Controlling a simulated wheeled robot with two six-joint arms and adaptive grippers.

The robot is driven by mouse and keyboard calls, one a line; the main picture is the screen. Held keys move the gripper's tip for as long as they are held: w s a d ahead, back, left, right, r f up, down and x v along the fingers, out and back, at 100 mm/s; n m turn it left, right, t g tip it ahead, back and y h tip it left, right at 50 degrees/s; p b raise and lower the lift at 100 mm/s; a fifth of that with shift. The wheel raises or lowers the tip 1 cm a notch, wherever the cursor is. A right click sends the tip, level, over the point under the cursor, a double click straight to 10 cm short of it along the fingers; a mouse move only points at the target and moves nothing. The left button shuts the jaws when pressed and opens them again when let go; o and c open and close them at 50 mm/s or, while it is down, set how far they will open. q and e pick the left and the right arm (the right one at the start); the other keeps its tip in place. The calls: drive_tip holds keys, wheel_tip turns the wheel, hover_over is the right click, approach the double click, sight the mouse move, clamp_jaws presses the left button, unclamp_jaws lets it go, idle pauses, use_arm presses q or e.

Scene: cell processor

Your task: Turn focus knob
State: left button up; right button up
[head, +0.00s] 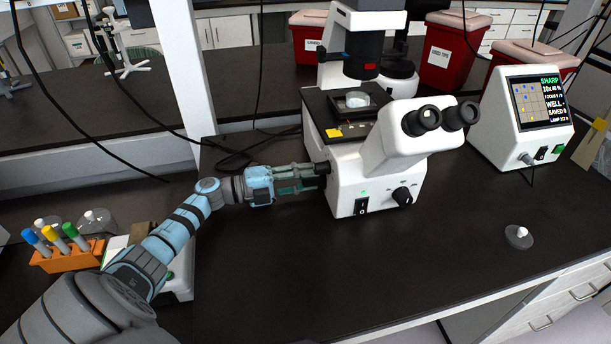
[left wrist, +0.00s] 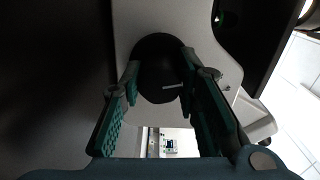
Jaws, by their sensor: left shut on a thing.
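A white microscope (head: 345,185) stands on the dark bench. Its focus knob (head: 322,168) is a black round knob on the left side of the base. My left gripper (head: 318,177) reaches it from the left and is shut on the knob. In the left wrist view the dark knob (left wrist: 160,68) sits between the two green-padded fingers (left wrist: 160,85), with a pale mark on its face. Another black knob (head: 402,195) and a switch (head: 361,206) are on the microscope's front. My right gripper is not in view.
A monitor (head: 525,115) at the right reads SHARP, with smaller lines below. An orange rack with colored-cap tubes (head: 65,257) is at the left. Red bins (head: 450,50) stand behind. A small clear disc-shaped item (head: 518,237) lies at the right.

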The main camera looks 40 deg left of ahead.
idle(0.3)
use_arm(q)
drive_tip(key=o, duration=1.2)
drive_tip(key=shift+s, duration=0.1)
drive_tip(key=v, duration=1.2)
